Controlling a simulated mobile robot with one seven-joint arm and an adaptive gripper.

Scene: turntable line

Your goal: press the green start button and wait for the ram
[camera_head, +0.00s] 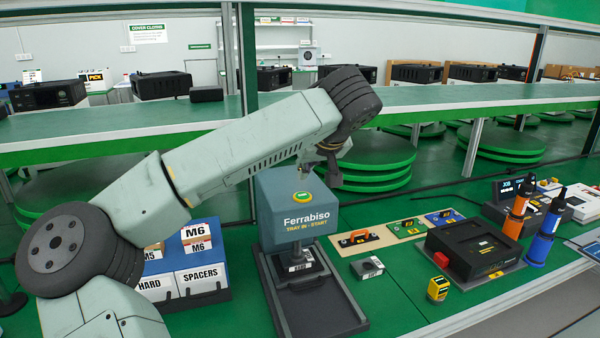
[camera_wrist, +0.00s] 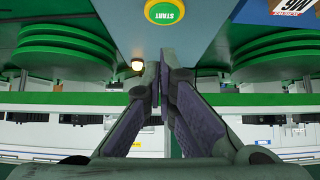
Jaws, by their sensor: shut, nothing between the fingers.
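The green start button (camera_head: 303,197) with a yellow ring sits on the blue-grey press head (camera_head: 283,212) marked Ferrabiso, "TRAY IN - START". The button (camera_wrist: 166,12) also shows at the top edge of the wrist view, its START lettering upside down. My gripper (camera_wrist: 163,72) is shut and empty, its fingertips below the button in that view and apart from it. In the head view my gripper (camera_head: 331,178) hangs above and right of the button, partly hidden by my arm. The ram (camera_head: 301,256) shows under the press head, above a dark tray (camera_head: 320,302).

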